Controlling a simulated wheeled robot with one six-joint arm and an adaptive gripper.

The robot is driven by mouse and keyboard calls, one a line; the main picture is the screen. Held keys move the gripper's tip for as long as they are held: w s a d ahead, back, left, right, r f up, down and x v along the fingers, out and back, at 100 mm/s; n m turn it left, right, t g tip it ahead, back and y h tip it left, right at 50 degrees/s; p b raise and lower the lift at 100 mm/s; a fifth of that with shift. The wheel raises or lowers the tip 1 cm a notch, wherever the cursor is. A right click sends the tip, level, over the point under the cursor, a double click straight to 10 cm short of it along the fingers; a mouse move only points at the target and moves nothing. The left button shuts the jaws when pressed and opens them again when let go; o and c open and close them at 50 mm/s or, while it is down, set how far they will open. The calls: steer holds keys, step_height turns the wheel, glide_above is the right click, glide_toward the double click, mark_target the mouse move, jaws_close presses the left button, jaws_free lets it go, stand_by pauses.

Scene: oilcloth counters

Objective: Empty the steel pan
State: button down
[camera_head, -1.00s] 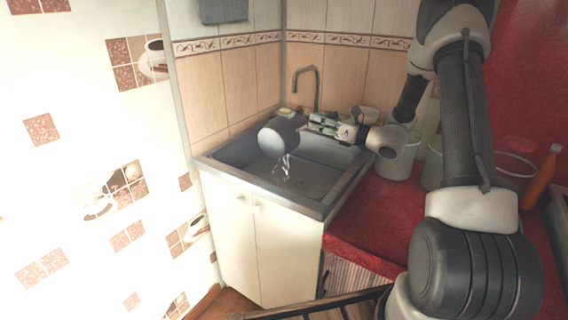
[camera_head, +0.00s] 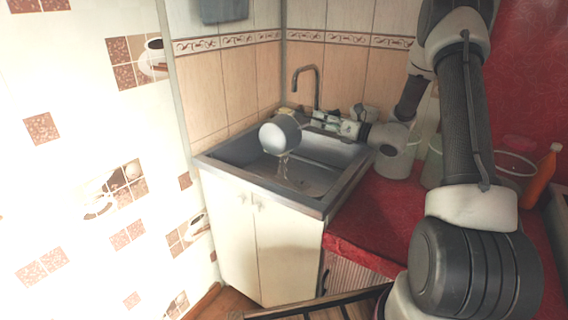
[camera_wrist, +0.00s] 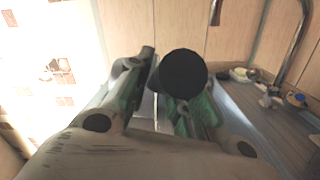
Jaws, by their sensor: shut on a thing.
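The steel pan (camera_head: 276,138) hangs in the air over the sink (camera_head: 262,188), tipped far over with its round underside showing. A thin stream of water (camera_head: 283,168) falls from it into the basin. The inside of the pan is hidden. My gripper (camera_head: 316,119) is on the pan's right side and is shut on its handle. In the wrist view a dark round end (camera_wrist: 184,73), likely of the handle, shows between the fingers of my gripper (camera_wrist: 165,108).
A curved tap (camera_head: 318,85) stands at the back of the sink. Small items (camera_wrist: 243,74) sit near the sink's back edge. White pots (camera_head: 394,163), a clear container (camera_head: 433,165) and an orange bottle (camera_head: 541,176) stand on the red counter (camera_head: 375,215).

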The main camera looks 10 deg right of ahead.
steer(key=shift+w+d+f+m+p, duration=0.15)
steer(key=shift+w+d+m+p, duration=0.2)
steer(key=shift+w+d+m, duration=0.6)
stand_by(0.4)
steer(key=shift+w+d+f+m+t+h+p, duration=0.15)
steer(key=shift+w+d+f+m, duration=0.1)
steer(key=shift+w+d+m, duration=0.65)
steer(key=shift+w+d+f+m+t+h+p, duration=0.2)
steer(key=shift+w+d+m, duration=0.3)
steer(key=shift+m, duration=0.75)
steer(key=shift+d, duration=0.1)
steer(key=w+d+r+m, duration=0.1)
steer(key=r+m, duration=0.1)
steer(key=m, duration=0.1)
steer(key=w+d+r+m, duration=0.1)
steer(key=r, duration=0.1)
steer(key=shift+w+d+m, duration=0.3)
steer(key=shift+w+m, duration=0.05)
steer(key=shift+m, duration=0.05)
steer(key=shift+p, duration=0.4)
